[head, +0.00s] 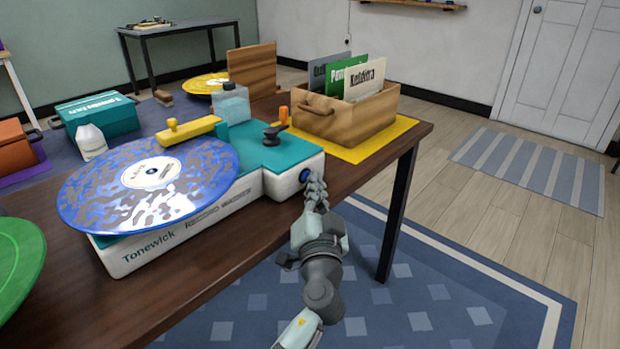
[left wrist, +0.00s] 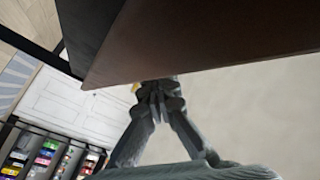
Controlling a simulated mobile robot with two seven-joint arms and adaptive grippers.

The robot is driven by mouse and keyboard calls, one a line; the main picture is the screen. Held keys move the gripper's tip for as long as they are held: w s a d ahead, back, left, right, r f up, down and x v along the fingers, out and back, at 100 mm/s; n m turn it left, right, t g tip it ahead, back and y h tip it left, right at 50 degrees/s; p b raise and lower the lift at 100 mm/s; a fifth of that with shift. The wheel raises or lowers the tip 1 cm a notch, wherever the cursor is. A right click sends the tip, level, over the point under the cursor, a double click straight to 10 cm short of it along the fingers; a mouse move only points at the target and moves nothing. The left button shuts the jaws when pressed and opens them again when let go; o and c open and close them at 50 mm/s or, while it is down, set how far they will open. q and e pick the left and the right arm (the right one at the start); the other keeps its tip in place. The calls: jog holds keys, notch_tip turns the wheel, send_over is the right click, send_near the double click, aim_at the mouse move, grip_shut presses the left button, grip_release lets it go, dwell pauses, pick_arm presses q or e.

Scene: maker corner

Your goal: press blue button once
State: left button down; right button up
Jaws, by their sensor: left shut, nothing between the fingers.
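The blue button (head: 304,175) is a small dark blue disc on the front side of the white and teal turntable (head: 190,222), near its right end. My left gripper (head: 310,181) is shut and empty, with its fingertips at the button and partly covering it. I cannot tell whether they touch it or whether the button is pushed in. In the left wrist view the closed fingers (left wrist: 158,88) meet just beside a large brown surface; the button does not show there. My right gripper is in neither view.
A blue patterned record (head: 100,195) lies on the turntable. A wooden crate of records (head: 335,119) stands behind on a yellow mat (head: 400,128). A green disc (head: 20,262) is at the left. The dark table's (head: 75,318) right edge is close to my left arm; open floor lies right.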

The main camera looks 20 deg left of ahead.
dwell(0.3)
pick_arm(q)
jog(key=shift+s+d+b, duration=0.35)
jog(key=shift+d+b, duration=0.15)
jog(key=shift+d, duration=0.4)
